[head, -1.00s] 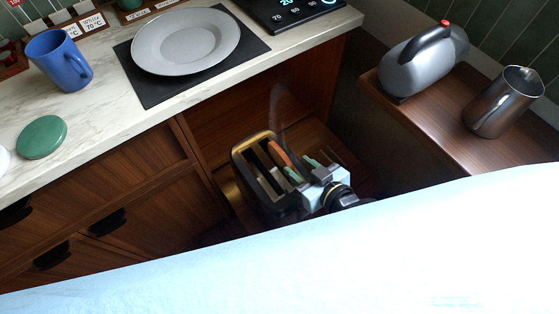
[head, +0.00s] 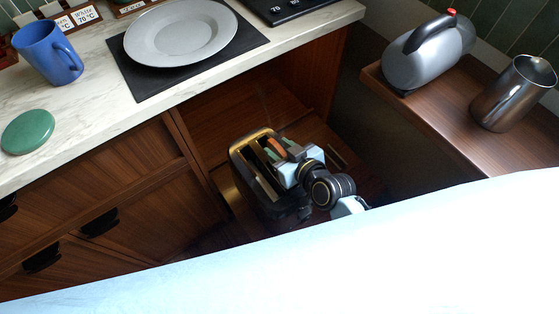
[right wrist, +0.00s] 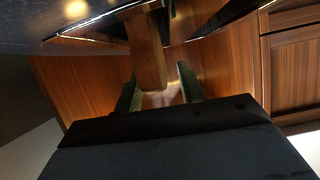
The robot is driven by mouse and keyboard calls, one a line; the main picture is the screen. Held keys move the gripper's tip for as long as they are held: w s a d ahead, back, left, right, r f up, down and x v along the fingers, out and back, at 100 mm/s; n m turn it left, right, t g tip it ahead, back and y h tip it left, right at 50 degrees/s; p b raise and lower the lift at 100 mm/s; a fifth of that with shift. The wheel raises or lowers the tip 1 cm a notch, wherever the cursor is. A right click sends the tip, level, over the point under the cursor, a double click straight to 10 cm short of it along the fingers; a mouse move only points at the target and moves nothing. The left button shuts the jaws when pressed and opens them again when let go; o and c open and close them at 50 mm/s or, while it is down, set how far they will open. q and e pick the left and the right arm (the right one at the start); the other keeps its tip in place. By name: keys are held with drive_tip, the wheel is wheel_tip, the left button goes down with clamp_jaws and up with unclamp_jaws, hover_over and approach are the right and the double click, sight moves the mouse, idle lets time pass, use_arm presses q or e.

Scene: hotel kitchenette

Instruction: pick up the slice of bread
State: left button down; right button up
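The slice of bread (head: 276,146) is brown and sticks up out of a slot of the dark toaster (head: 241,150) in the head view. My right gripper (head: 275,149) is at the toaster's top, with its green fingers either side of the slice. The fingers are apart, with a clear gap beside the right one. The slice's lower part is hidden in the toaster. My left gripper is out of view.
The toaster stands in a low wooden recess beside the counter. On the counter are a grey plate (head: 182,32) on a dark mat, a blue mug (head: 47,55) and a green disc (head: 28,131). A kettle (head: 428,58) and a metal pitcher (head: 512,95) stand on the right shelf.

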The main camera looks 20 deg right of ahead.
clamp_jaws()
drive_tip(key=shift+r, duration=0.15)
idle(0.4)
